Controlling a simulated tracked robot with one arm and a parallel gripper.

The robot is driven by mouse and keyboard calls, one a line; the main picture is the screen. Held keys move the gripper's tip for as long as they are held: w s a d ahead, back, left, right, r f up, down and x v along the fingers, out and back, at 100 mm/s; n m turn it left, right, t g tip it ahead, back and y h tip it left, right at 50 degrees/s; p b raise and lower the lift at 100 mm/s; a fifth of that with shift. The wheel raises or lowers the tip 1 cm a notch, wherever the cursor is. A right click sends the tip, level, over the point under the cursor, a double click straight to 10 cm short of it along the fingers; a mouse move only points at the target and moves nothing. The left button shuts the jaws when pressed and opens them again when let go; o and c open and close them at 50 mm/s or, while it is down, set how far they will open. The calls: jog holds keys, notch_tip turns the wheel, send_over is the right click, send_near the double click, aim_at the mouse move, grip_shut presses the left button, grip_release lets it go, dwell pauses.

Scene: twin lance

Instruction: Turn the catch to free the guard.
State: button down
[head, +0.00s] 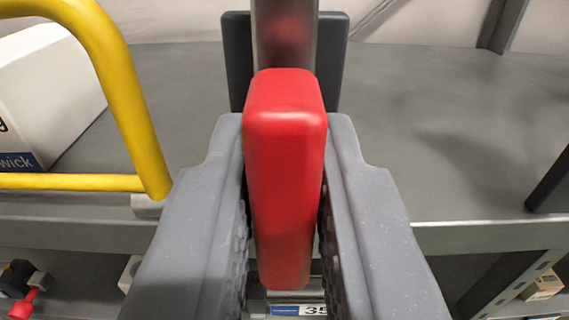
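The red catch (285,185) is a rounded, upright block in the middle of the head view. It stands in front of a metal post (285,35) with a dark plate (237,60) behind it. My gripper (284,150) has one grey finger on each side of the catch. The ribbed pads lie close against its sides, and the fingers look shut on it. A yellow tubular bar (125,85), which looks like the guard, bends down at the left, apart from my gripper. How the catch joins the post is hidden.
A grey shelf (440,140) spreads behind, mostly bare on the right. A white box (50,90) stands behind the yellow bar. A dark post (550,185) is at the right edge. A red-handled item (25,300) shows below the shelf at the lower left.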

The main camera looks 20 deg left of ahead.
jog(key=shift+r, duration=0.2)
dwell(0.3)
jog(key=c, duration=1.4)
grip_release()
jog(key=shift+d, duration=0.1)
jog(key=shift+c, duration=0.2)
jog(key=shift+f, duration=0.1)
jog(key=b+v, duration=0.3)
jog(key=v, duration=1)
jog(key=shift+s, duration=0.35)
